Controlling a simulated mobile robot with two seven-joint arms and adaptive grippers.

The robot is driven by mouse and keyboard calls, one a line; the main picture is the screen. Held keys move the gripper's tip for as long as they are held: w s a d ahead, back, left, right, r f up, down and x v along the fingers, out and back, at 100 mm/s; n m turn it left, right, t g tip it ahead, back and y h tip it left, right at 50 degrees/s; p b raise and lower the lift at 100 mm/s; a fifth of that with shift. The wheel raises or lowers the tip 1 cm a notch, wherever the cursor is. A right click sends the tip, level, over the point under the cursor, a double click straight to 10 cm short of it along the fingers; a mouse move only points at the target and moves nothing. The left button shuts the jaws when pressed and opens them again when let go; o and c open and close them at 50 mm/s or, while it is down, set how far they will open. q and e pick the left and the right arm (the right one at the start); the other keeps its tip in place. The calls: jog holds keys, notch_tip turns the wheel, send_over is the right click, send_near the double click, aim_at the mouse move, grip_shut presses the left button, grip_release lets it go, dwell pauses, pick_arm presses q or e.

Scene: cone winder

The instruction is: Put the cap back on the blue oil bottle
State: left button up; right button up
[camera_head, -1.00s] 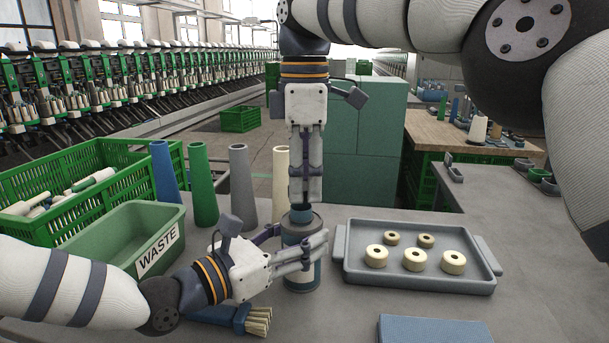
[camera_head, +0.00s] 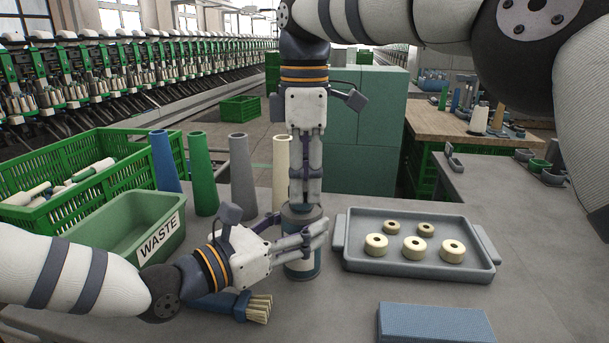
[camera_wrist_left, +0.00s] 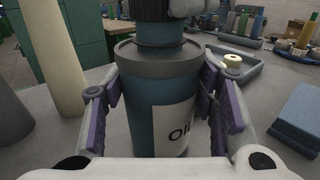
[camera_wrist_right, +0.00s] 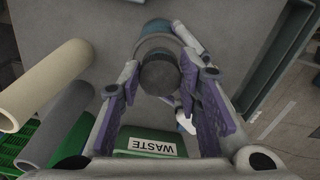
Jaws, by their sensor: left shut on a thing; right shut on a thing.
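The blue oil bottle (camera_head: 302,266) stands upright on the grey table in the head view, left of the tray. It fills the middle of the left wrist view (camera_wrist_left: 150,110), with a dark grey shoulder and part of its OIL label showing. My left gripper (camera_head: 308,240) is shut around its body from the left. My right gripper (camera_head: 303,198) points straight down above the bottle, shut on the dark round cap (camera_wrist_right: 160,75). The cap is in line with the bottle's neck (camera_wrist_left: 160,35).
A grey tray (camera_head: 352,263) with several cream rings lies to the right. A blue pad (camera_head: 435,322) is in front. A brush (camera_head: 258,308) lies beneath my left wrist. The green WASTE bin (camera_head: 95,247) and several cones, including a grey one (camera_head: 242,180), stand left.

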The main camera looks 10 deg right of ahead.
pick_arm(q)
grip_shut()
pick_arm(e)
jog(key=shift+f, duration=0.35)
